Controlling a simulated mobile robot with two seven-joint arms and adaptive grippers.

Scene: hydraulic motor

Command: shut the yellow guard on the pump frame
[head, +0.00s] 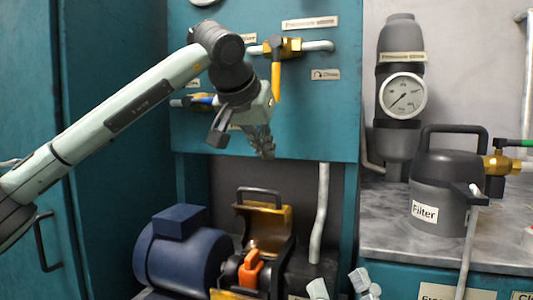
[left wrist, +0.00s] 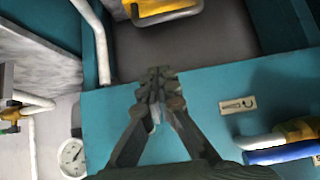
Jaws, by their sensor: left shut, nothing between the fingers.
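The yellow guard (head: 277,222) stands raised on the pump frame, with its dark bar handle (head: 258,192) at the top. An orange part (head: 250,268) shows below and in front of it. In the left wrist view, part of the yellow guard (left wrist: 165,8) shows at the top edge. My left gripper (head: 264,152) is shut and empty, above the guard in the picture and apart from it; its closed fingertips show in the left wrist view (left wrist: 158,80). My right gripper (head: 341,287) shows only its two spread fingertips at the bottom edge, with nothing seen between them.
A blue motor (head: 180,250) sits left of the guard. A grey pipe (head: 322,215) runs down on its right. The teal panel (head: 330,120) above carries a yellow-handled valve (head: 277,75). A dark filter housing (head: 445,190) and a gauge (head: 403,96) stand at the right.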

